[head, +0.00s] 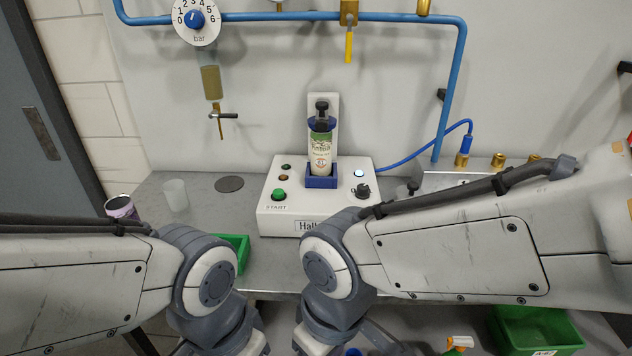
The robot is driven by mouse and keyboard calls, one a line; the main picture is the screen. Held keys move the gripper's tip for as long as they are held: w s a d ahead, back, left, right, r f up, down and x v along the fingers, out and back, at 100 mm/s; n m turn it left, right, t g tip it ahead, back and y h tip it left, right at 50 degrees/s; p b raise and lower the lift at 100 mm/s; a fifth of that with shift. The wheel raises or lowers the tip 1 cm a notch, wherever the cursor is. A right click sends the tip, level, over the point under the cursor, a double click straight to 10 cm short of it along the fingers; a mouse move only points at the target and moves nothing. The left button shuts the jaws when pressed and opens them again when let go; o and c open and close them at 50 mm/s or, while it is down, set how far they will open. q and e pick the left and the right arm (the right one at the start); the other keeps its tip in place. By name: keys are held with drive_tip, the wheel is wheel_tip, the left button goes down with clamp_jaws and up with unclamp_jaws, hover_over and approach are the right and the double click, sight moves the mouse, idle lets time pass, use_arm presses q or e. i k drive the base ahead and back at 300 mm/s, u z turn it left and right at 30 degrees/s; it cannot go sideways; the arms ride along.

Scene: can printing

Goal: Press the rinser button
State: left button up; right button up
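A white machine (278,218) stands on the metal counter, its front label partly hidden by my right arm and reading "Hall...". A green button (279,194) marked START is at its front left. Small dark and orange lights (284,178) sit behind it. A pale lit round spot (359,173) and a black knob (363,191) are on its right. A printed can (322,152) stands upright in a blue holder (321,182), under a black-topped part (321,108). No button is readably marked as the rinser's. Both arms reach down past the bottom edge; neither gripper shows.
A clear cup (175,195), a dark round disc (229,184) and a purple can (121,207) are left of the machine. A green tray (237,246) is partly behind my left arm. Brass fittings (498,161) stand at right. Blue pipes, a gauge (196,20) and taps hang above.

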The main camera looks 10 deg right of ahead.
sight(278, 192)
drive_tip(key=k, duration=0.65)
drive_tip(key=u, duration=0.6)
drive_tip(key=i, duration=1.35)
drive_tip(key=z, duration=0.45)
